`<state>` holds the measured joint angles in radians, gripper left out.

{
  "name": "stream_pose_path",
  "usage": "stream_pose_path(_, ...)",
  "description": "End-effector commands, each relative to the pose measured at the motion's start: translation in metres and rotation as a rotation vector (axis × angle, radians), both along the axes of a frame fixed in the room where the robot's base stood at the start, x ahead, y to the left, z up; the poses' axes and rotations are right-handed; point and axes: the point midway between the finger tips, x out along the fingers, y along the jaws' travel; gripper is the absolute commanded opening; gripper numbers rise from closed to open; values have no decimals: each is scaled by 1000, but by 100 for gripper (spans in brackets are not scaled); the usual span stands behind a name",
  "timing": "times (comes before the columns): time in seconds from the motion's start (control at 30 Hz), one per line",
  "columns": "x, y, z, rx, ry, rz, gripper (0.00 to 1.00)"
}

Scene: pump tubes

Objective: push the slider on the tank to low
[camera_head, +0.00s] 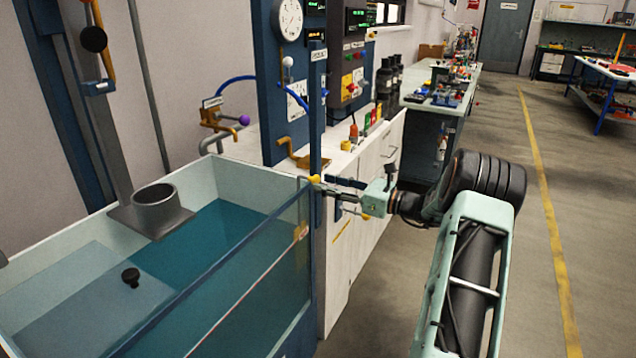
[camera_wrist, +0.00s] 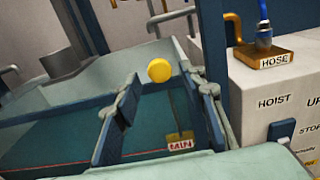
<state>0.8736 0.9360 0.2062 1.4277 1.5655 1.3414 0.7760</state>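The tank (camera_head: 240,178) is an open, pale-rimmed basin of teal water at the left of the head view. A yellow ball knob (camera_wrist: 159,70) at the tank's corner appears to be the slider's handle; it is small in the head view (camera_head: 315,179). My gripper (camera_head: 338,194) is beside that corner. In the wrist view my gripper (camera_wrist: 163,80) is open, its two dark fingers apart, with the knob showing between or just beyond the tips. I cannot tell whether they touch it. A small red-and-white label (camera_wrist: 180,146), perhaps MIN, shows between the fingers.
A blue upright post (camera_head: 318,120) stands at the tank corner. A white cabinet (camera_head: 365,235) with a HOSE block (camera_wrist: 264,58) and a HOIST switch (camera_wrist: 281,130) is close on the right. A blue gauge panel (camera_head: 278,90) rises behind. The floor (camera_head: 535,240) to the right is clear.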

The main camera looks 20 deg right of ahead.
Motion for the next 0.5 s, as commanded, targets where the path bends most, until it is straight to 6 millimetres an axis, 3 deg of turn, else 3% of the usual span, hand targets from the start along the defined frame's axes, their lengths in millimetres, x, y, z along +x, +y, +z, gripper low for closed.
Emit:
stream_pose_path(0.2, -38, -31, 0, 0, 0, -4, 38)
stream_pose_path(0.5, -64, -49, -1, 0, 1, 0, 38)
